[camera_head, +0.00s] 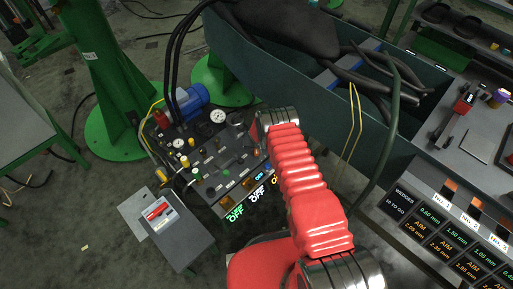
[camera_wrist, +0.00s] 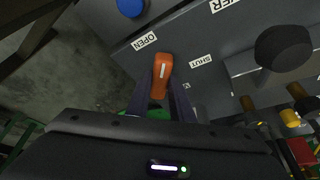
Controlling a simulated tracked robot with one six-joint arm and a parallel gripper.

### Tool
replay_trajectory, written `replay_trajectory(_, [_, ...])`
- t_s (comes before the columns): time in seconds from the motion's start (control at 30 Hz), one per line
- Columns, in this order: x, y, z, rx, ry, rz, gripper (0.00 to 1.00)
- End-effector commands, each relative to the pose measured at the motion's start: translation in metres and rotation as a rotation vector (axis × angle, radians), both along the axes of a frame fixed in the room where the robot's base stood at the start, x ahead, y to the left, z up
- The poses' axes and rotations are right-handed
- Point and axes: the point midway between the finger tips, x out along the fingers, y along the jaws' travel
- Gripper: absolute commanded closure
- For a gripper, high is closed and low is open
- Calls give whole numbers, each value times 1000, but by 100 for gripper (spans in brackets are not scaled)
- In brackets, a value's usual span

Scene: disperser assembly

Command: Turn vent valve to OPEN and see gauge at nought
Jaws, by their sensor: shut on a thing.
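The vent valve handle (camera_wrist: 161,85) is an orange lever with a white stripe, in the middle of the wrist view. My gripper (camera_wrist: 163,80) has its two dark fingers on either side of the handle and is shut on it. The OPEN label (camera_wrist: 145,41) is up and left of the handle; the SHUT label (camera_wrist: 201,61) is up and right. The handle's tip lies between the two labels. In the head view a white round gauge (camera_head: 217,116) stands on the pump panel; its needle is too small to read. There my arm hides the gripper and valve.
In the wrist view a black knob (camera_wrist: 283,47) is at right and a blue button (camera_wrist: 130,7) at top left. The head view shows a blue motor (camera_head: 192,97), green columns (camera_head: 103,75) and a dark trough (camera_head: 290,85) with hoses close to my arm.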

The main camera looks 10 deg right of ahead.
Motion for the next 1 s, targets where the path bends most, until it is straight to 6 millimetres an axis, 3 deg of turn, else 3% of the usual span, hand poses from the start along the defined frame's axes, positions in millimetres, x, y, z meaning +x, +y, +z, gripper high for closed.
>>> replay_trajectory(0.77, [6, 1, 4, 1, -13, 41, 100])
replay_trajectory(0.8, [6, 1, 4, 1, -13, 41, 79])
replay_trajectory(1.0, [3, 0, 2, 1, -8, 40, 65])
